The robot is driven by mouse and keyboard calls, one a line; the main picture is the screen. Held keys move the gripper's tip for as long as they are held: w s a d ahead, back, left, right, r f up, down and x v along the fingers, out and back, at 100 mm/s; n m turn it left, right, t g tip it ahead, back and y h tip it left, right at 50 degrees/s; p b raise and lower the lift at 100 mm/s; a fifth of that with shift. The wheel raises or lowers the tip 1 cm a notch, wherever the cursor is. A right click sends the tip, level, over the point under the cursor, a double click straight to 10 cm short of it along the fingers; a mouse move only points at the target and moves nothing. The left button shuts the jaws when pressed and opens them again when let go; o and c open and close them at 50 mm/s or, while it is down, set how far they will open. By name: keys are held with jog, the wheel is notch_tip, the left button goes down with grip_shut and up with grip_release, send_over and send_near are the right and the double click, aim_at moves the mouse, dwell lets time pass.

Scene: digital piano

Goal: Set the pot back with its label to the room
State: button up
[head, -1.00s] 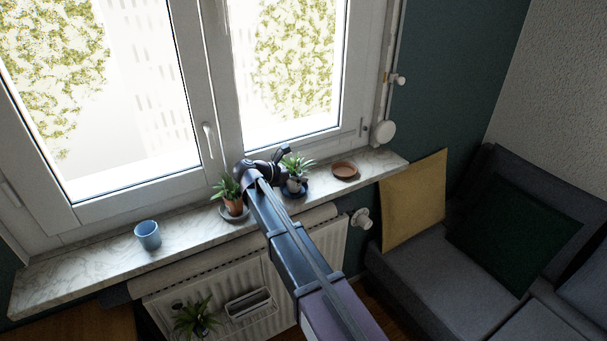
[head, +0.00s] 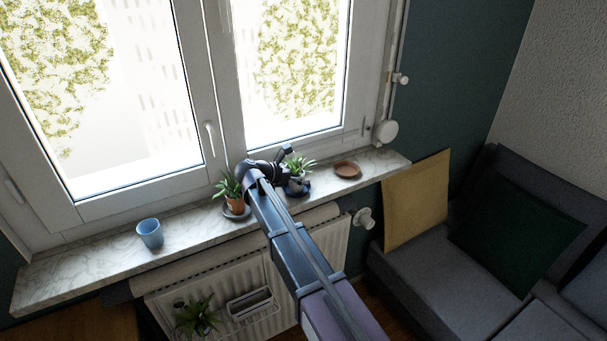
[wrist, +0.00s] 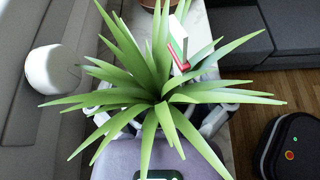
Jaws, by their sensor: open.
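A spiky green plant (head: 299,166) stands in a pale pot (head: 297,186) on the marble sill, right of the middle of the window. My gripper (head: 290,168) is at this plant, partly covering it. In the wrist view, the leaves (wrist: 160,110) fill the middle and hide most of the pot. Parts of my open gripper (wrist: 160,118) show on both sides under the leaves. I cannot tell whether the fingers touch the pot. A small white and red piece (wrist: 177,45), perhaps a tag, shows among the upper leaves. The label on the pot is not visible.
A terracotta pot (head: 236,205) with a plant stands close to the left, on a grey saucer. A blue cup (head: 150,233) is farther left, with clear sill (head: 190,222) between. The radiator (head: 300,250) is below.

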jog(key=shift+p+v, duration=0.85)
jog(key=shift+v, duration=1.55)
jog(key=shift+s, duration=0.1)
